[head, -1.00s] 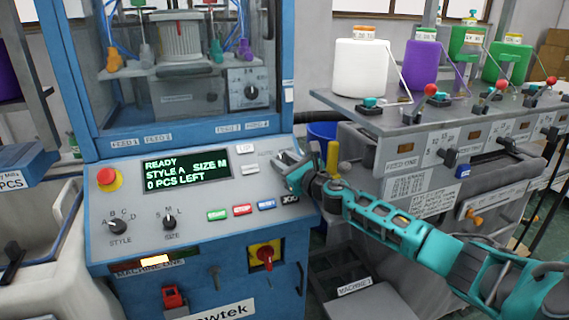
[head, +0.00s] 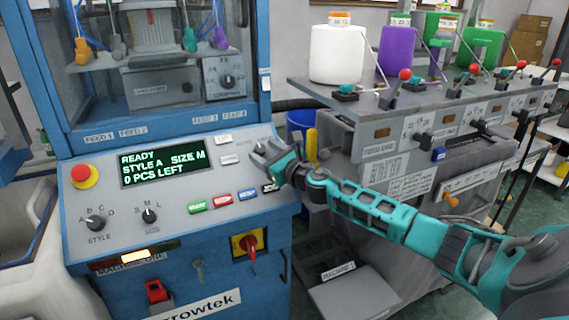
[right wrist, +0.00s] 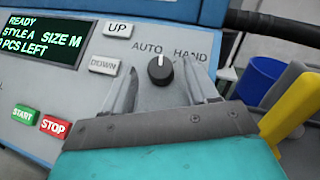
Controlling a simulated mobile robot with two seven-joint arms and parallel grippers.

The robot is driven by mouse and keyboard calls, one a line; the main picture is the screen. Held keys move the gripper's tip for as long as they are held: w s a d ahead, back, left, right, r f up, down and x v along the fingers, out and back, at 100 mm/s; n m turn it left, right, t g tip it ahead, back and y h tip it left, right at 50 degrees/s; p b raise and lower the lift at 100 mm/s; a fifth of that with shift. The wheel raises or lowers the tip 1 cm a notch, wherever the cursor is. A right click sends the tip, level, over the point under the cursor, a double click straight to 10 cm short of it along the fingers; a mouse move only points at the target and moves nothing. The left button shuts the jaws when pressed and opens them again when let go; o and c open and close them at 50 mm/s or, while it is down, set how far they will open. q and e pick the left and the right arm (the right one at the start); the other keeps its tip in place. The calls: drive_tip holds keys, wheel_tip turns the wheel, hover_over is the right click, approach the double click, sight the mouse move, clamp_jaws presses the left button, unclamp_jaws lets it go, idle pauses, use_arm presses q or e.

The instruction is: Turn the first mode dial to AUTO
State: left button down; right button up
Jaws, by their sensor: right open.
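The mode dial (right wrist: 159,70) is a round black knob with a white mark, on the grey control panel (right wrist: 75,95) in the right wrist view. AUTO is printed at its upper left and HAND at its upper right. The white mark points roughly up, between the two words. My right gripper (right wrist: 160,68) is open, with one finger on each side of the dial. I cannot tell whether either finger touches it. In the head view my right gripper (head: 262,153) is at the panel's upper right and hides most of the dial. My left gripper is not in view.
UP (right wrist: 118,29) and DOWN (right wrist: 104,65) buttons sit left of the fingers; START (right wrist: 23,113) and STOP (right wrist: 54,126) are below. The display (head: 163,163) reads READY. STYLE (head: 96,223) and SIZE (head: 149,215) dials and a red stop button (head: 85,175) are farther left.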

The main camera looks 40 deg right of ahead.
drive_tip(key=s+b, duration=0.1)
drive_tip(key=s, duration=1)
drive_tip(key=shift+s+d, duration=0.15)
drive_tip(key=shift+s, duration=0.15)
